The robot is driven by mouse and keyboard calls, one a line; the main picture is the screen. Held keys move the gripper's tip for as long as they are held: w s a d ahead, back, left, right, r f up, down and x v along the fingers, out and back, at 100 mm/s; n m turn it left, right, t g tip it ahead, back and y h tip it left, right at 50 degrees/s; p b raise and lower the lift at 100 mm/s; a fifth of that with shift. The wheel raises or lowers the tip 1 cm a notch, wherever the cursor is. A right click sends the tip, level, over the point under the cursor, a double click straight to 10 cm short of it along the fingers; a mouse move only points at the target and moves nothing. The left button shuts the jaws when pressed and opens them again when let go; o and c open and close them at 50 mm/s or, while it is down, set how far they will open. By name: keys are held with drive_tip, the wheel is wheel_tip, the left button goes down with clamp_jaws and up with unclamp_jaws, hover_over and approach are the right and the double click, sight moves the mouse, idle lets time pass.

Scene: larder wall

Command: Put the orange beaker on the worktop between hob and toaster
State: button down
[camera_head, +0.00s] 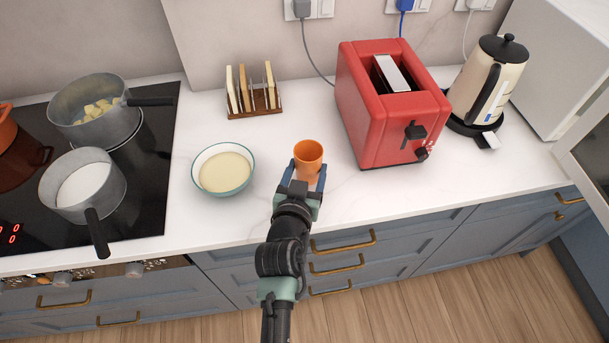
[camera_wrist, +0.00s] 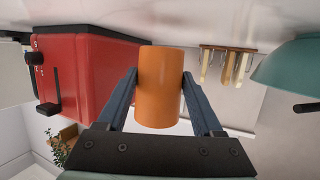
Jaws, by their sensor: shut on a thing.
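The orange beaker (camera_head: 308,155) is upright between the fingers of my gripper (camera_head: 306,180), over the worktop (camera_head: 335,215) between the hob and the toaster. My gripper is shut on it. In the wrist view the beaker (camera_wrist: 160,88) sits between both blue fingers (camera_wrist: 160,100). I cannot tell whether its base touches the worktop. The red toaster (camera_head: 375,120) stands to the right of the beaker. The black hob (camera_head: 150,150) is at the left.
A bowl of pale liquid (camera_head: 223,170) stands close to the left of the beaker. A toast rack (camera_head: 262,108) stands behind. Two pots (camera_head: 85,190) are on the hob. A kettle (camera_head: 485,85) stands right of the toaster. The worktop in front of the toaster is clear.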

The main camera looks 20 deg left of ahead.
sight(306, 179)
drive_tip(key=shift+f, duration=1.4)
drive_tip(key=shift+f+b, duration=0.1)
drive_tip(key=shift+b, duration=0.25)
drive_tip(key=shift+f, duration=0.15)
drive_tip(key=shift+c, duration=0.2)
unclamp_jaws()
drive_tip(key=shift+r, duration=0.35)
drive_tip(key=v, duration=1)
drive_tip(key=shift+s+d+f+b, duration=0.1)
drive_tip(key=shift+s+f+b, duration=0.05)
drive_tip(key=shift+s+b, duration=0.15)
drive_tip(key=shift+s+d+r, duration=0.15)
drive_tip(key=shift+s+r, duration=0.2)
drive_tip(key=shift+s, duration=0.3)
